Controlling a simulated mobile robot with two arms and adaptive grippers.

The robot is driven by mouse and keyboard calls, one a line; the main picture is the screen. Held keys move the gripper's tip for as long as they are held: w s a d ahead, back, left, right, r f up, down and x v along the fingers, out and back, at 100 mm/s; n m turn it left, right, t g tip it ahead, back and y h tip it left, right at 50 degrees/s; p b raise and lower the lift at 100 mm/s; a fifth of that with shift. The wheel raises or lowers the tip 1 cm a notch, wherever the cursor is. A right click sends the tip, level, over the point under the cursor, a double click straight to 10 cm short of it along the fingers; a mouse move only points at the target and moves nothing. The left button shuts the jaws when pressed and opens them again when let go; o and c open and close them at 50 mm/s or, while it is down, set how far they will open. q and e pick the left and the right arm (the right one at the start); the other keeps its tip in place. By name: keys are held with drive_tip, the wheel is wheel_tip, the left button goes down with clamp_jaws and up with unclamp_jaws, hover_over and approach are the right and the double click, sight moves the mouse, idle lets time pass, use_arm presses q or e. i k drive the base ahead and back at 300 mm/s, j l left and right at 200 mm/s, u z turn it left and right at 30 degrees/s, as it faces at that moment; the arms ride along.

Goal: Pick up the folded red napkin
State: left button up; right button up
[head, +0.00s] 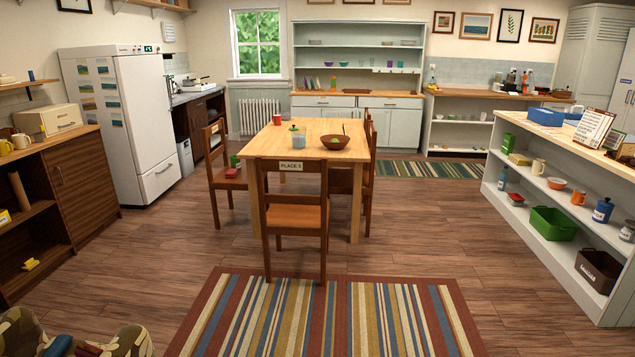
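A small flat red thing (232,172) lies on the seat of the wooden chair (216,180) at the left side of the table. It may be the folded red napkin, but it is too small to tell for sure. A green thing (234,160) is right behind it. Neither of my grippers is in view.
A wooden table (272,146) holds a red cup (277,119), a bowl (335,141) and a lidded container. A chair marked "PLACE" (293,205) stands at its near end. A striped rug (330,315) and open floor lie in front. A white shelf unit (530,190) bounds the right, a dark cabinet (80,180) the left. Camouflage-patterned things (120,343) are at lower left.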

sight(232, 173)
drive_tip(key=i+u, duration=0.1)
drive_tip(key=i, duration=0.8)
drive_tip(key=i+l, duration=0.15)
drive_tip(key=i, duration=0.8)
drive_tip(key=i+j+u, duration=0.15)
drive_tip(key=i+u, duration=0.3)
drive_tip(key=i, duration=0.2)
drive_tip(key=i+u, duration=0.45)
drive_tip(key=i, duration=0.15)
drive_tip(key=i+l+u, duration=0.3)
drive_tip(key=i+u, duration=0.15)
drive_tip(key=i, duration=0.2)
drive_tip(key=i+j+u, duration=0.25)
drive_tip(key=i, duration=0.5)
drive_tip(key=i+u, duration=0.25)
drive_tip(key=i, duration=0.5)
drive_tip(key=i+l+z, duration=0.15)
drive_tip(key=i+z, duration=0.6)
drive_tip(key=z, duration=0.15)
drive_tip(key=i+z, duration=0.4)
drive_tip(key=i+j+z, duration=0.3)
drive_tip(key=z, duration=0.15)
